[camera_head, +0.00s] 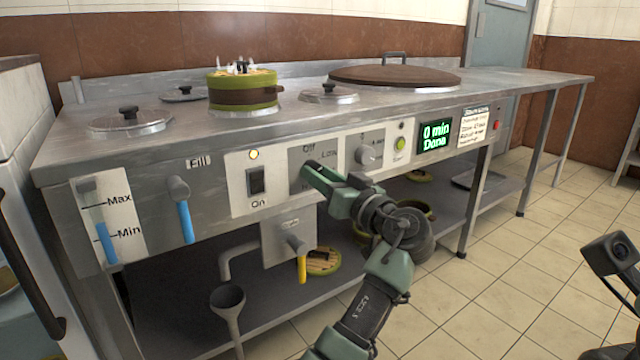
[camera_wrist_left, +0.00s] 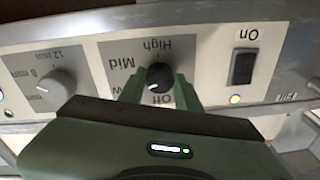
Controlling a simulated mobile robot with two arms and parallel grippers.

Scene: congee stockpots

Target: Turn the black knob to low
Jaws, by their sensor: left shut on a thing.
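The black knob (camera_wrist_left: 160,77) sits on a grey dial panel (camera_wrist_left: 120,48) that appears upside down in the left wrist view. My left gripper (camera_wrist_left: 161,92) is shut on it, one green finger on each side. A white mark on the knob points down-left in that view, toward the Low side. Mid and High read clearly; Low and Off are partly covered by the gripper. In the head view my left gripper (camera_head: 312,172) reaches the dial panel (camera_head: 298,152) from the front and hides the knob. My right gripper's fingers are not in view.
Left of the dial is a black On switch (camera_head: 256,180); right of it are a grey timer knob (camera_head: 366,154) and a green display (camera_head: 434,135) reading "0 min Done". A yellow-handled valve (camera_head: 301,268) is below. The tiled floor (camera_head: 540,262) at right is clear.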

